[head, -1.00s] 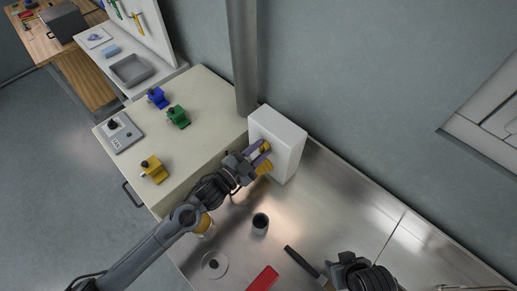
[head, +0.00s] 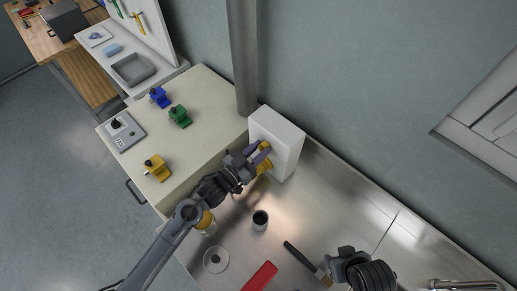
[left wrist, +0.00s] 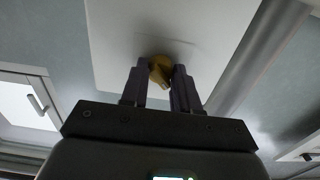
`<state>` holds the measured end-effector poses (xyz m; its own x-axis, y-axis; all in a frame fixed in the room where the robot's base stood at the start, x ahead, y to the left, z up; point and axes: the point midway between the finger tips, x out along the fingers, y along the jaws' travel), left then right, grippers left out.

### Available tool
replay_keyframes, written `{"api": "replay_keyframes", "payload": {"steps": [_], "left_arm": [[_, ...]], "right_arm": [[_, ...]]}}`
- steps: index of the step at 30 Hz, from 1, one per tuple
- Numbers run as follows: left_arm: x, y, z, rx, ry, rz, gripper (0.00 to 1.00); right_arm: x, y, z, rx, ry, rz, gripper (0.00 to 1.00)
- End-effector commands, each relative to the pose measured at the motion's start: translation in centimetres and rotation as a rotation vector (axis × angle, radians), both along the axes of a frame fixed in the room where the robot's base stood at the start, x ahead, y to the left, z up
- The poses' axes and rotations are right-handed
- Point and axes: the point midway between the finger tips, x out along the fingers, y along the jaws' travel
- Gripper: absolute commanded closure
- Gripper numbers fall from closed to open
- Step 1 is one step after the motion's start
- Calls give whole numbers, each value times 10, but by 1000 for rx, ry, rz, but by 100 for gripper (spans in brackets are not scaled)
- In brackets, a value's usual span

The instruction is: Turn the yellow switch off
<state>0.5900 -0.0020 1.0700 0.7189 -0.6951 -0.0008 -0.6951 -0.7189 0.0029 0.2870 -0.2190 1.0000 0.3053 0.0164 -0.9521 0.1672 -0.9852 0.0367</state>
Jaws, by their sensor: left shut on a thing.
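The yellow switch (left wrist: 160,71) is a knob on the face of a white box (head: 290,135) that stands against the wall at the back of the steel counter. My left gripper (head: 262,156) is at the front of the box. In the left wrist view its two fingers (left wrist: 160,82) are on either side of the yellow knob and shut on it. The fingers cover part of the knob in the head view. My right gripper (head: 335,268) is at the lower right above the counter; its fingers are not clear enough to read.
A dark cup (head: 260,220), a round lid (head: 216,259), a red item (head: 261,277) and a dark-handled tool (head: 300,257) lie on the steel counter. Blue (head: 160,97), green (head: 180,116) and yellow (head: 157,167) blocks sit on the cream cabinet. A grey post rises beside the box.

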Motion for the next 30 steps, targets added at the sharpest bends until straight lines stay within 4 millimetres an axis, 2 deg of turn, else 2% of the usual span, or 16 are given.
{"api": "replay_keyframes", "payload": {"steps": [14, 15, 19, 30], "left_arm": [[0, 0, 1, -11, 8, -1, 100], [0, 0, 1, -11, 8, -1, 65], [0, 0, 1, -11, 8, -1, 45], [-2, 2, -1, -9, 8, 0, 44]], "right_arm": [[0, 0, 1, 0, 0, 0, 57], [0, 0, 1, 0, 0, 0, 57], [0, 1, 1, 3, -1, -1, 57], [0, 2, 0, 7, 0, -4, 57]]}}
